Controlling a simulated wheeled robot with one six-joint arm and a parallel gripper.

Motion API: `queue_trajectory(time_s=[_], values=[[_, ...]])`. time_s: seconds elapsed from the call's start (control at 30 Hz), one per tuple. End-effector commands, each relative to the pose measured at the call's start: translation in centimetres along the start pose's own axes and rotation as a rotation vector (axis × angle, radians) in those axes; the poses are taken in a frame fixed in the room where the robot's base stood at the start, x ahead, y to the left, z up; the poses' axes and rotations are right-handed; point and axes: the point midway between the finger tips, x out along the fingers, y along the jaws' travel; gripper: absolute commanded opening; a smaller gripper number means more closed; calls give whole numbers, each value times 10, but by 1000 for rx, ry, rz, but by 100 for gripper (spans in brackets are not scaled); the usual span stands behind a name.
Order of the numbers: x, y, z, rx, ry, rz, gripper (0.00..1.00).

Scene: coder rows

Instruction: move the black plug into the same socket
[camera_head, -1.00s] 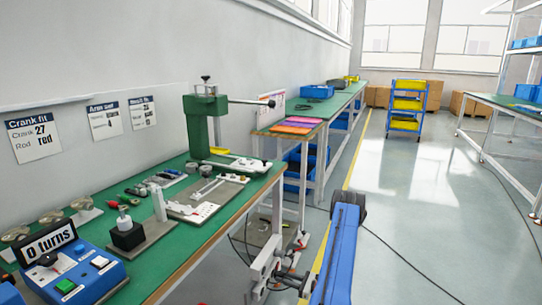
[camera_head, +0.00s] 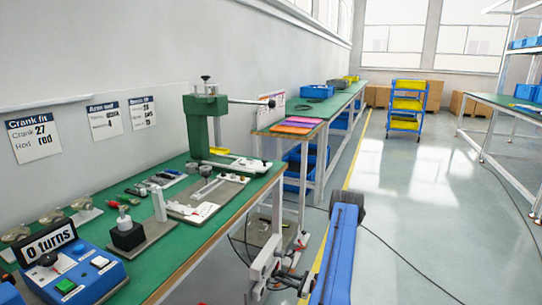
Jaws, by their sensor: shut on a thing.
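My gripper (camera_head: 262,282) is low in front of the green bench, beside its near right leg. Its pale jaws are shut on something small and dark. I take it for the black plug, but its shape is too small to make out. A thin dark cable (camera_head: 236,248) curves down beside the jaws under the bench edge. I cannot make out a socket. My blue arm link (camera_head: 338,255) stands to the right of the gripper.
The green bench (camera_head: 180,235) carries a green press (camera_head: 205,125), a blue control box (camera_head: 75,270) and several small parts. A second bench (camera_head: 335,105) runs on behind it. Another black cable (camera_head: 415,262) lies across the floor at right. The aisle is mostly clear.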

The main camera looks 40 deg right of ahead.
Motion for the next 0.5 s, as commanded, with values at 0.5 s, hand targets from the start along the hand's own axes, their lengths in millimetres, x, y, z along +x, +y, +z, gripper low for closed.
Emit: queue_trajectory(time_s=[0.5], values=[[5, 0, 0, 0, 0, 0, 0]])
